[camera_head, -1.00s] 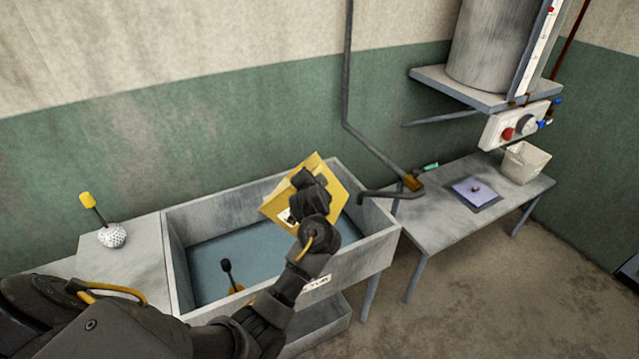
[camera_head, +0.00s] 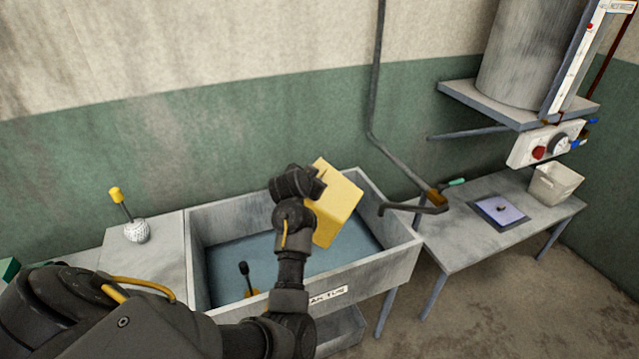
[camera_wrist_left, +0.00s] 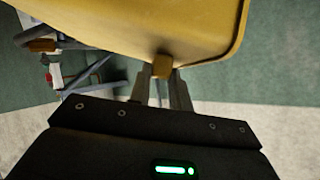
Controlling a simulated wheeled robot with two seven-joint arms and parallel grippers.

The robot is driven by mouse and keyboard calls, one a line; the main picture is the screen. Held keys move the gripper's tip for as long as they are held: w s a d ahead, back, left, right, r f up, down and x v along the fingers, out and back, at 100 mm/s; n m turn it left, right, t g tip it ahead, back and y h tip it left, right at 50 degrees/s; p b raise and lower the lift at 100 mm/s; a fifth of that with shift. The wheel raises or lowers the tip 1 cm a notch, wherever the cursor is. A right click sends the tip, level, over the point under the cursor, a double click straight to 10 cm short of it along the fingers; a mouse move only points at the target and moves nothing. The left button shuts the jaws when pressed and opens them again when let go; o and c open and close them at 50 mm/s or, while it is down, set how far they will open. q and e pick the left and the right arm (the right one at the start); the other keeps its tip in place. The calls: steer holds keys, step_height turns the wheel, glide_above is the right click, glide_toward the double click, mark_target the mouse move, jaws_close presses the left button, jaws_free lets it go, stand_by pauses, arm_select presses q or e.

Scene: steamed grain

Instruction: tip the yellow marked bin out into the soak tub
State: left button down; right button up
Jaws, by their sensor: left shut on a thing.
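The yellow bin (camera_head: 337,205) is held tilted over the right part of the grey soak tub (camera_head: 398,262), which has blue-grey water in it. My left gripper (camera_head: 318,184) is shut on the bin. In the left wrist view the gripper's fingers (camera_wrist_left: 161,88) close on a small yellow tab at the edge of the bin (camera_wrist_left: 170,25). The bin's opening and contents are hidden in both views. My right gripper is not in view.
A black-handled tool (camera_head: 245,278) stands in the tub at the front left. A yellow-handled perforated ball (camera_head: 137,231) rests on the left counter. A bent pipe spout (camera_head: 405,209) reaches near the tub's right end. A side table (camera_head: 465,222) holds a white bin (camera_head: 555,184).

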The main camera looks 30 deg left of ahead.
arm_select(q)
steer(key=shift+a, duration=0.3)
steer(key=shift+a+f+h+b, duration=0.2)
steer(key=shift+h+b, duration=0.1)
steer(key=shift+b, duration=0.2)
steer(key=a+n+b, duration=0.1)
steer(key=a+b, duration=0.1)
steer(key=b, duration=0.1)
steer(key=shift+s+h+b, duration=0.1)
steer(key=shift+h+b, duration=0.2)
steer(key=shift+b, duration=0.05)
steer(key=shift+a+r, duration=0.1)
